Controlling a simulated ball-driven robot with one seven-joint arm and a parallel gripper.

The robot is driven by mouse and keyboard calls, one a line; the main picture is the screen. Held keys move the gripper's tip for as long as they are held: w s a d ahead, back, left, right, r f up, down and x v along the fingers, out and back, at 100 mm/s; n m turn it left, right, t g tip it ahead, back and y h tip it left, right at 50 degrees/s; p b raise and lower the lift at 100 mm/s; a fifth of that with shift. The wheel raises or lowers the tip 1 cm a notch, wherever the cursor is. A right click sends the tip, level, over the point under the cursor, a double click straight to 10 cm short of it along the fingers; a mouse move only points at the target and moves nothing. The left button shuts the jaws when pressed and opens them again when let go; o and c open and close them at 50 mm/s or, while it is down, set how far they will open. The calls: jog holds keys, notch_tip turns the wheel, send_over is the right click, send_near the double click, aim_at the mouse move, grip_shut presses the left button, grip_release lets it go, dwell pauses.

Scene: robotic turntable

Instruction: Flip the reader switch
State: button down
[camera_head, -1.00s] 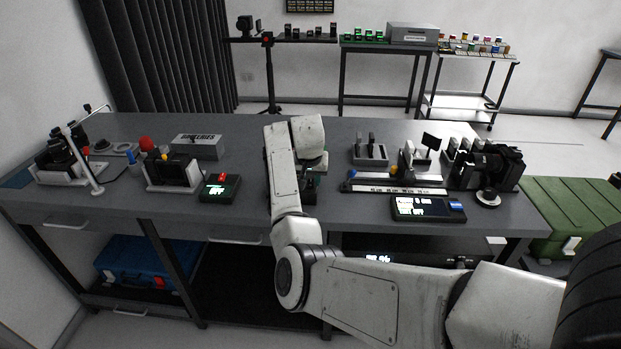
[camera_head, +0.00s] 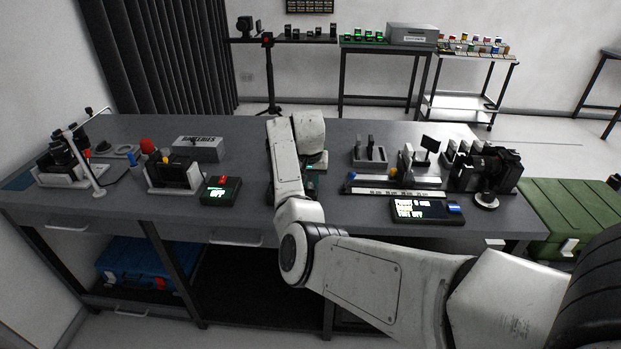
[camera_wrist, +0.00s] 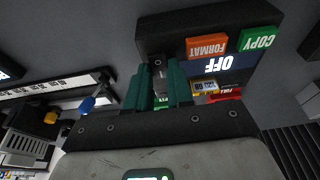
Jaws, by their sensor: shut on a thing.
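The reader (camera_wrist: 215,50) is a dark box in the wrist view, with an orange FORMAT button (camera_wrist: 206,46), a green COPY button (camera_wrist: 257,39) and a display (camera_wrist: 218,66) reading OFF. Its switch (camera_wrist: 158,65) is a small dark part at the box's left end, between the fingertips. My gripper (camera_wrist: 160,75) has green fingers, which are close together and shut on the switch; the contact itself is partly hidden. In the head view my arm covers the gripper and most of the reader.
Yellow and red cards (camera_wrist: 205,87) lie close beside the fingers in the wrist view. On the workbench (camera_head: 345,130), a black box with a display (camera_head: 220,190) stands left of my arm. A slotted stand (camera_head: 370,157) and a camera (camera_head: 488,168) stand to the right.

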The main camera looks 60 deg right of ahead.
jog(key=shift+w+d+g+y+b, duration=0.15)
jog(key=shift+d+g+y+b, duration=0.15)
jog(key=shift+y, duration=0.9)
jog(key=c, duration=1.3)
grip_release()
notch_tip(320, 180, up, 11)
jog(key=shift+a+f+b, duration=0.1)
jog(key=shift+b, duration=0.55)
